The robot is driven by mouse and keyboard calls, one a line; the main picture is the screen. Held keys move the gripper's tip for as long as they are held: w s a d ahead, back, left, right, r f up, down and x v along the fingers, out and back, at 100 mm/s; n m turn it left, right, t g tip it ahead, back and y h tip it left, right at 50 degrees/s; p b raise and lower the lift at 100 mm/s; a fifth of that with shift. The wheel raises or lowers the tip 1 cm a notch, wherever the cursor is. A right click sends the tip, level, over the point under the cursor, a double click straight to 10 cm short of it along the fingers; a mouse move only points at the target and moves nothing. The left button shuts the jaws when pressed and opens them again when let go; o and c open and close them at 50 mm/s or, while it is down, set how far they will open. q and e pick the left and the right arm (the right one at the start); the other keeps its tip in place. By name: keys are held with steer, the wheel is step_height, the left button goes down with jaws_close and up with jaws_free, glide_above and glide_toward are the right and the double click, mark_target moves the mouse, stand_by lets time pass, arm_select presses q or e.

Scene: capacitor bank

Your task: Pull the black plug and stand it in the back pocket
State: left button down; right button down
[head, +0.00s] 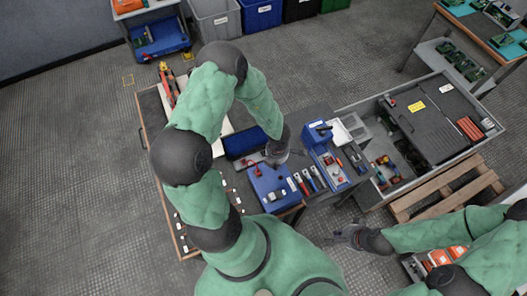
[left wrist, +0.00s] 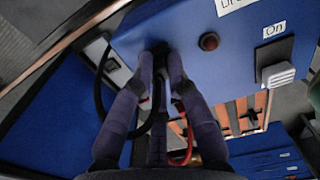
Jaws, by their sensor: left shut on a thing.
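In the left wrist view my left gripper (left wrist: 161,60) is shut on the black plug (left wrist: 160,48), at the face of a blue box (left wrist: 195,75). The fingers hide most of the plug, and I cannot tell whether it is still seated. A black cable (left wrist: 99,92) loops beside the fingers, and a red cable (left wrist: 187,150) hangs to the right. In the head view my left gripper (head: 274,155) is at the far edge of the blue box (head: 270,188). My right gripper (head: 345,236) is away from the bench, too small to read. I cannot make out the back pocket.
A dark blue bin (head: 240,142) lies behind the box. Several tools (head: 310,180) and a blue stand (head: 318,133) are to the right. A grey crate (head: 365,195) stands further right.

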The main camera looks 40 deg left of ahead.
arm_select(q)
steer(key=shift+s+d+f, duration=0.3)
steer(key=shift+s+f, duration=0.2)
steer(key=shift+f, duration=0.1)
arm_select(e)
steer(key=shift+f, duration=0.1)
arm_select(q)
steer(key=c, duration=1.2)
jaws_free()
steer(key=shift+o, duration=0.3)
steer(key=shift+w+a+f, duration=0.2)
steer(key=shift+w, duration=0.2)
steer(key=shift+r, duration=0.1)
arm_select(e)
steer(key=shift+w+a, duration=0.15)
steer(key=shift+w, duration=0.15)
arm_select(q)
steer(key=shift+s, duration=0.1)
steer(key=shift+r, duration=0.15)
steer(key=shift+r, duration=0.25)
steer(key=r, duration=1.1)
steer(key=shift+w+a+r, duration=0.15)
steer(key=shift+w+r, duration=0.15)
arm_select(e)
steer(key=shift+s, duration=0.1)
